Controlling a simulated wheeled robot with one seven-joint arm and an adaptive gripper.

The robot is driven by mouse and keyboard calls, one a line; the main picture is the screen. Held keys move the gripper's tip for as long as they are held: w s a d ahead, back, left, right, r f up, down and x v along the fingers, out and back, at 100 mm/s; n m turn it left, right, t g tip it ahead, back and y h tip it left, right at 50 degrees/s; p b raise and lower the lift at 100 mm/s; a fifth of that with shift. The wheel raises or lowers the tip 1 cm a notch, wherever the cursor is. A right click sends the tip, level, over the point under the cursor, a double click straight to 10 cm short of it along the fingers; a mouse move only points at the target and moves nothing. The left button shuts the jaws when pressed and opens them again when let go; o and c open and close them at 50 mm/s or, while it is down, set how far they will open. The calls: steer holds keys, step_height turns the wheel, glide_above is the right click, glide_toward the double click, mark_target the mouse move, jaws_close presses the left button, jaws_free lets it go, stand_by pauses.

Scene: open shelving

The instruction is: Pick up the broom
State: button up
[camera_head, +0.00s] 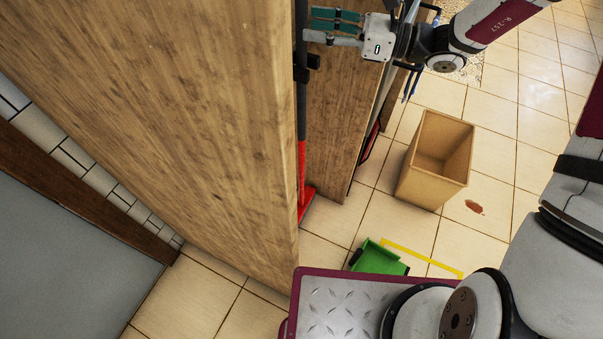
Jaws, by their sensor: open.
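The broom (302,115) stands against the right edge of the large wooden panel. Its handle is dark above and red lower down, and its red head (307,205) is at the floor, partly hidden by the panel. My gripper (313,27) is at the top of the view, with teal pads on its fingers. It is open and points left, its fingertips right at the upper handle. I cannot tell whether the handle lies between the fingers or whether they touch it. The top of the handle is out of view.
Wooden panels (190,110) stand left of and behind the broom. Another long-handled item (381,105) leans at the right panel. An open brown box (433,165) and a green dustpan-like item (378,257) are on the tiled floor, near a yellow strip (425,258). Tiles at right are mostly clear.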

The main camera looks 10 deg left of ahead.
mark_target(302, 25)
steer(key=a, duration=0.3)
steer(key=shift+w+a+f+b, duration=0.1)
steer(key=shift+w+a+b, duration=0.1)
steer(key=shift+a+b, duration=0.15)
steer(key=shift+c, duration=0.3)
jaws_close()
